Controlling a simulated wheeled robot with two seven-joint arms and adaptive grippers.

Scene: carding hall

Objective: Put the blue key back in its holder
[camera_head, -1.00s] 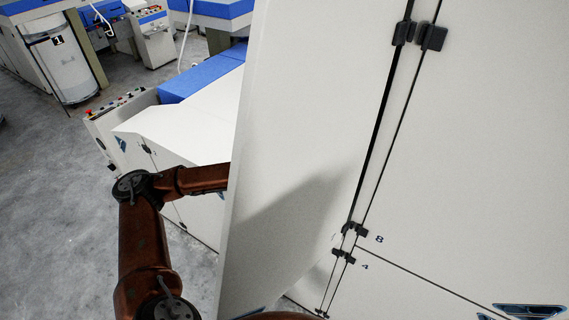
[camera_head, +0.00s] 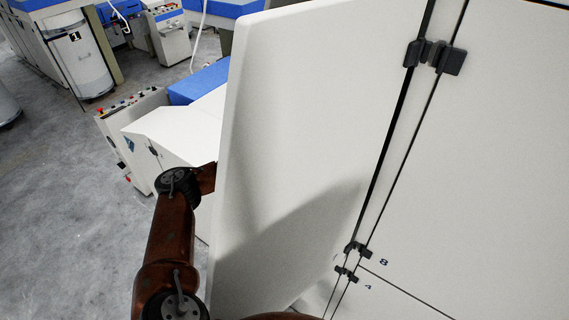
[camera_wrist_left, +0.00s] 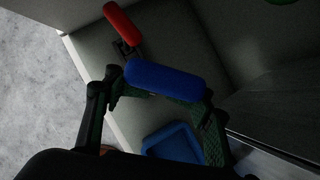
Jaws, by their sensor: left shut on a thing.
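The blue key (camera_wrist_left: 165,81), a thick blue rounded bar, lies between the fingers of my left gripper (camera_wrist_left: 162,90) in the left wrist view. The gripper is shut on it. A red rounded handle (camera_wrist_left: 122,23) on a small dark bracket shows beyond it at the upper left. A blue tray-like shape (camera_wrist_left: 172,142) lies below the key; I cannot tell whether it is the holder. In the head view my left arm reaches behind a pale cabinet door, which hides the gripper and key. My right gripper is in neither view.
The open door (camera_head: 290,110) stands close in front, hinged on the cabinet (camera_head: 500,160) at right. A white machine with a blue top (camera_head: 180,125) stands behind the arm. Grey floor (camera_head: 60,190) is clear at left. A green edge (camera_wrist_left: 280,2) shows in the wrist view.

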